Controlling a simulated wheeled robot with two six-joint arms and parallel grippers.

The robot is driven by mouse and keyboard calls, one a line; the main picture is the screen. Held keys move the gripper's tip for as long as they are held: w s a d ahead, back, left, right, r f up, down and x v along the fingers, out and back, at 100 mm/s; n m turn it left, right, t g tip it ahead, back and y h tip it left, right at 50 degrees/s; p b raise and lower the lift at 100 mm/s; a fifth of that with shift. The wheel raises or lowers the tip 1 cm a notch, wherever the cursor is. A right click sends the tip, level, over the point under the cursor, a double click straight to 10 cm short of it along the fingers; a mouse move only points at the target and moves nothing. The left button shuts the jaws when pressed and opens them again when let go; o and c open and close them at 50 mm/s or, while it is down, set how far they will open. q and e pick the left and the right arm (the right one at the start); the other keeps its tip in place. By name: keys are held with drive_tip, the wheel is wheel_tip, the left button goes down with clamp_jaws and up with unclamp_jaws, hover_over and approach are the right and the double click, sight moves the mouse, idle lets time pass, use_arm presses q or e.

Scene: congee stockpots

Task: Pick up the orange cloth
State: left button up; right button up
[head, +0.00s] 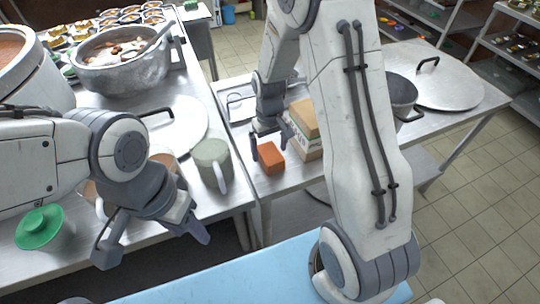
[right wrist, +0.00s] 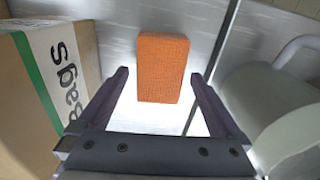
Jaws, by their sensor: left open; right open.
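The orange cloth (head: 270,157) is a folded block lying on the metal table on the right side of the gap in the head view. In the right wrist view the cloth (right wrist: 162,68) lies ahead of and between the two fingers, with its rough top facing me. My right gripper (head: 268,146) is open and just above or beside the cloth; no finger is seen gripping it. It also shows in the right wrist view (right wrist: 160,95). My left gripper (head: 152,250) is open and empty, low at the front left, away from the cloth.
Cardboard boxes (head: 304,130) stand close right of the cloth; a labelled box (right wrist: 65,70) is near my right gripper. A grey-green mug (head: 212,163) stands to the left across a gap between tables.

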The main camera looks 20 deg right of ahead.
wheel_tip(320, 180, down, 2)
drive_tip(key=shift+f, duration=0.1)
drive_tip(key=c, duration=1.3)
drive_tip(key=shift+r, duration=0.65)
wheel_tip(320, 180, up, 3)
drive_tip(key=shift+f, duration=0.1)
drive_tip(key=s+d+r, duration=0.1)
drive_tip(key=s+r, duration=0.1)
drive_tip(key=s, duration=0.1)
drive_tip(key=s+d+r, duration=0.2)
drive_tip(key=s, duration=0.2)
drive_tip(key=s+d+r+b, duration=0.1)
drive_tip(key=s+r, duration=0.2)
drive_tip(key=s, duration=0.1)
drive_tip(key=shift+d, duration=0.15)
